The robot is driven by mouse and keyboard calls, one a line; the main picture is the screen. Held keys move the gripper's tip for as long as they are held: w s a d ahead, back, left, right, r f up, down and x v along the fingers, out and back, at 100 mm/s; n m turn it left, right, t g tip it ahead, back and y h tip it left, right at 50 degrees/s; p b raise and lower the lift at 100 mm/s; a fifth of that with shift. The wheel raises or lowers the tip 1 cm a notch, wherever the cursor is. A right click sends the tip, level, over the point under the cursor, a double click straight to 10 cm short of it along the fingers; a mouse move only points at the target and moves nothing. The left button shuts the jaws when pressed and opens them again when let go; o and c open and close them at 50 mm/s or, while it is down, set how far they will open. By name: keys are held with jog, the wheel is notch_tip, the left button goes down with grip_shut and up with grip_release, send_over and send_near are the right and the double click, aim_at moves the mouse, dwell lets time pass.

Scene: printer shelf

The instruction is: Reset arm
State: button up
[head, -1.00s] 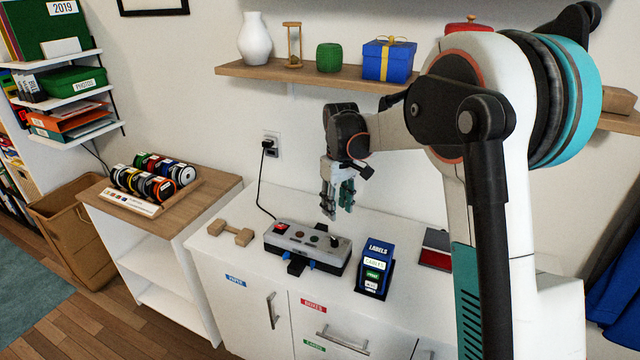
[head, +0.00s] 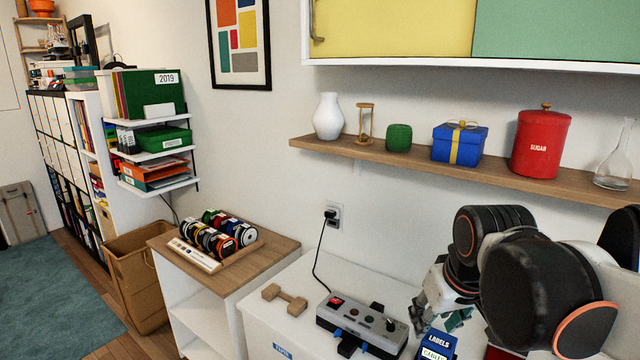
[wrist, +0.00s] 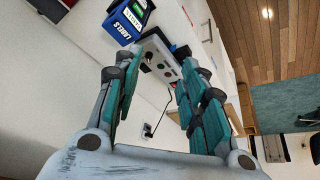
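My arm is folded at the lower right of the head view. My gripper (head: 452,318) is close to the arm links, above the white cabinet top and beside the blue label printer (head: 437,345). In the wrist view my gripper (wrist: 157,75) has its two teal-padded fingers apart, with nothing between them. The label printer (wrist: 128,18) and the grey control box (wrist: 160,52) show beyond the fingertips. Part of the gripper is hidden by my arm in the head view.
The control box (head: 362,325) and a wooden dumbbell-shaped piece (head: 284,298) stand on the cabinet. Above is a wooden shelf (head: 400,163) with a vase, hourglass, green pot, blue gift box, red sugar tin (head: 540,145) and glass flask. A spool rack (head: 213,240) is left.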

jog(key=s+f+m+t, duration=0.1)
jog(key=s+f+t, duration=0.1)
jog(key=s, duration=0.8)
jog(key=shift+f+m, duration=0.3)
jog(key=shift+f, duration=0.5)
